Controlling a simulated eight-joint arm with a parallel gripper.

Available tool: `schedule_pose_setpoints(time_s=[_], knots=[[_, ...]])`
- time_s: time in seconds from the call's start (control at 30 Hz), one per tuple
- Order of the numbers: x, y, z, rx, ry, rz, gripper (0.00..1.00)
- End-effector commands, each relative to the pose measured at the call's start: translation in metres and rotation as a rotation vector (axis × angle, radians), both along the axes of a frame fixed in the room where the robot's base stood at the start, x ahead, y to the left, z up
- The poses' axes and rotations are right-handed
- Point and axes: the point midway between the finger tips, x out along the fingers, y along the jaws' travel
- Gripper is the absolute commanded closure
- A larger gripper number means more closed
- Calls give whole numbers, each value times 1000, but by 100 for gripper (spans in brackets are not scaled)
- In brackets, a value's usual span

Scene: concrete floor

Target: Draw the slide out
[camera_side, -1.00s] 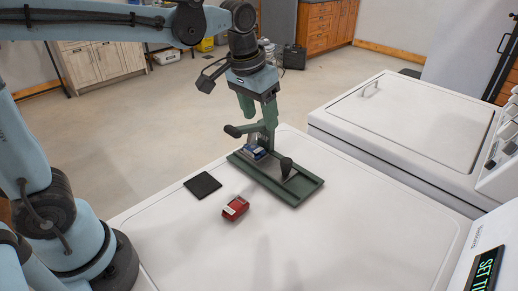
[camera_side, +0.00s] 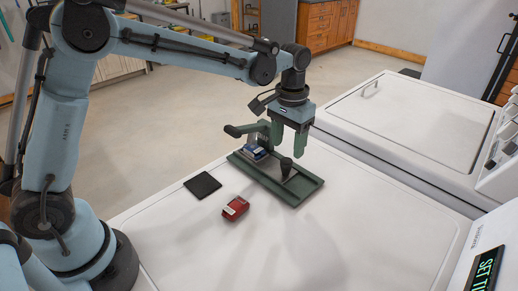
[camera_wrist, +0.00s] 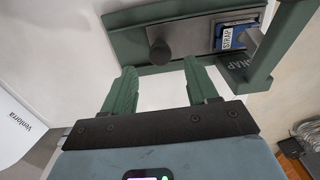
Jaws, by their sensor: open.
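A green press fixture (camera_side: 308,193) stands on the white top, with an upright frame and a lever at its back left. The slide (camera_wrist: 190,37), a grey metal plate, lies in the fixture's channel. A dark knob (camera_side: 286,167) stands on it, also seen in the wrist view (camera_wrist: 158,51). A blue box (camera_side: 256,153) with a white label reading "STRAP" (camera_wrist: 233,38) sits at the slide's inner end, under the frame. My gripper (camera_side: 287,149) is open and empty, pointing down above the fixture. In the wrist view its green fingers (camera_wrist: 160,69) are apart, with the knob beyond the gap between their tips.
A red box (camera_side: 235,208) and a flat black pad (camera_side: 202,185) lie left of the fixture. The front of the white top (camera_side: 340,245) is clear. A second white machine (camera_side: 405,125) stands at the right. The fixture's upright frame (camera_side: 270,130) is close beside my gripper.

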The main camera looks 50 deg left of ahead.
Motion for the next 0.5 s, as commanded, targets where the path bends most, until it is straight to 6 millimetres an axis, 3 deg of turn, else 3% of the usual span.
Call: schedule_pose_setpoints(time_s=[0.2, 0.5], knots=[[0, 0, -38, 0, 0, 0, 42], [0, 0, -61, 0, -1, 0, 42]])
